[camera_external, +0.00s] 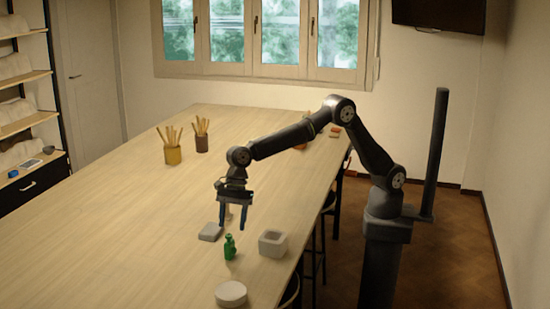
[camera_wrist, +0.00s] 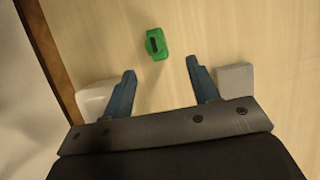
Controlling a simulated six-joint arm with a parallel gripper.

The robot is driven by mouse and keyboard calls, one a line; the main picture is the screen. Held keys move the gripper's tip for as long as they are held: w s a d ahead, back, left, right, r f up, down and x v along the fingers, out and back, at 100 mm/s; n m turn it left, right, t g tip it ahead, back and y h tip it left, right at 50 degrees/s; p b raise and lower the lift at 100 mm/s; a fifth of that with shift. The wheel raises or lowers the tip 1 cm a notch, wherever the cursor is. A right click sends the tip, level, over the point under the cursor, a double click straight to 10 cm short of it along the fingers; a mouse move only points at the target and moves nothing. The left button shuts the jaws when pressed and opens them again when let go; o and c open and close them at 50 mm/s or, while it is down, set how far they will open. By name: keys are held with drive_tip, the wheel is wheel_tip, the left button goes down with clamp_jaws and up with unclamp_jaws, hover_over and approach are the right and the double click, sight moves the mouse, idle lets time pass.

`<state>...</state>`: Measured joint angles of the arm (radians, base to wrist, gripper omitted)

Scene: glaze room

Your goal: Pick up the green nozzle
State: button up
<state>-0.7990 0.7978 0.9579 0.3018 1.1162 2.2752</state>
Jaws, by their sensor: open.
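The green nozzle (camera_external: 230,247) stands on the wooden table near its right edge, in the external view. In the wrist view the nozzle (camera_wrist: 156,44) is seen from above, ahead of the fingertips and roughly between their lines, with a dark slot in its top. My gripper (camera_external: 233,226) is open and empty above the table, with its blue fingers pointing down, just behind the nozzle. In the wrist view the two fingers of my gripper (camera_wrist: 160,66) are spread apart, and neither touches the nozzle.
A pale square pot (camera_external: 272,244) stands right of the nozzle and a grey block (camera_external: 210,232) lies left of it. A white round dish (camera_external: 231,294) is in front. Two tool holders (camera_external: 173,155) (camera_external: 201,143) stand farther back. The table's left side is clear.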

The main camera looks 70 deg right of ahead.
sight(232, 240)
drive_tip(key=x, duration=0.9)
drive_tip(key=shift+s+f, duration=0.1)
drive_tip(key=shift+s, duration=0.2)
drive_tip(key=c, duration=1.1)
